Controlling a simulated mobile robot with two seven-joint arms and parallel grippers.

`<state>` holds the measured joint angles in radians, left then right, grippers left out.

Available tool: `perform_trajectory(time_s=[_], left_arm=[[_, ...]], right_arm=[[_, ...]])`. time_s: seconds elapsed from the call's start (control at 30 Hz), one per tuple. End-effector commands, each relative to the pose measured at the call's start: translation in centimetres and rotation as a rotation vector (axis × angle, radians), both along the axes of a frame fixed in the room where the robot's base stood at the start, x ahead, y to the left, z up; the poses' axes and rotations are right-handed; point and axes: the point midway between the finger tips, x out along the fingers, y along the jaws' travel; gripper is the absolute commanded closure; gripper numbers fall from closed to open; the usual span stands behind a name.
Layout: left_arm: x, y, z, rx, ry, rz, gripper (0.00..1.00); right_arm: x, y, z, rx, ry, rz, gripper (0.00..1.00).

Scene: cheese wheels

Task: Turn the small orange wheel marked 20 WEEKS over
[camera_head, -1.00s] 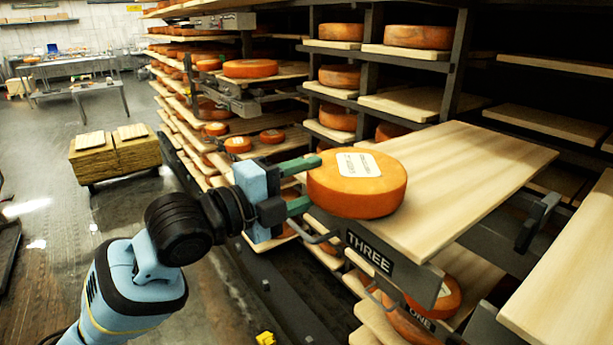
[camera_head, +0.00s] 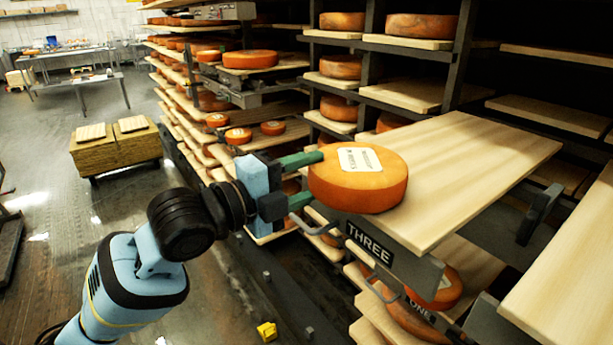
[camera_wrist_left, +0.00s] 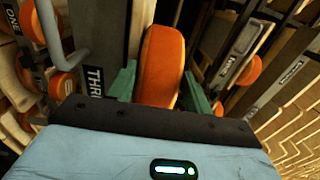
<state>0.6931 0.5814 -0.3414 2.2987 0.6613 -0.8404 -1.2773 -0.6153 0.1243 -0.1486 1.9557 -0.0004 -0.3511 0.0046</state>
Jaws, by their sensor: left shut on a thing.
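An orange cheese wheel (camera_head: 345,192) with a white label (camera_head: 360,159) on its upper face is at the front left end of the pulled-out wooden board (camera_head: 455,175) marked THREE. The label's print is too small to read. My left gripper (camera_head: 314,179) is shut on the wheel from its left side, with green fingers at its rim. In the left wrist view the wheel (camera_wrist_left: 161,65) stands between the two green fingers. The wheel lies about flat; I cannot tell whether it touches the board. My right gripper is not in view.
Shelves with several orange wheels, such as one at the back (camera_head: 250,60), stand behind. A lower board marked ONE holds a wheel (camera_head: 440,288). Another bare board (camera_head: 570,285) juts in at right. A cart (camera_head: 117,150) stands on the open floor at left.

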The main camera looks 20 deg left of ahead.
Motion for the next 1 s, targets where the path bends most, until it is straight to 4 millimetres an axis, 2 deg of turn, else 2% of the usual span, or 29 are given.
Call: perform_trajectory(time_s=[0.17,0.2,0.37,0.73,1.0], left_arm=[[-0.1,0.0,0.3,-0.006,-0.012,-0.001,1.00],[-0.1,0.0,0.3,-0.006,-0.012,-0.001,0.48],[-0.1,0.0,0.2,-0.004,-0.008,-0.001,0.27],[-0.2,0.3,-0.5,0.005,0.005,0.001,0.25],[-2.9,2.4,-0.5,0.005,0.004,0.003,0.25]], right_arm=[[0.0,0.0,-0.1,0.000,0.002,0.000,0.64],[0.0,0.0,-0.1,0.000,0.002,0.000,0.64],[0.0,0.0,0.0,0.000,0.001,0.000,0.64],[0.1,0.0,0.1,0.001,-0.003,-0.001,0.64],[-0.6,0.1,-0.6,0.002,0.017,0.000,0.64]])
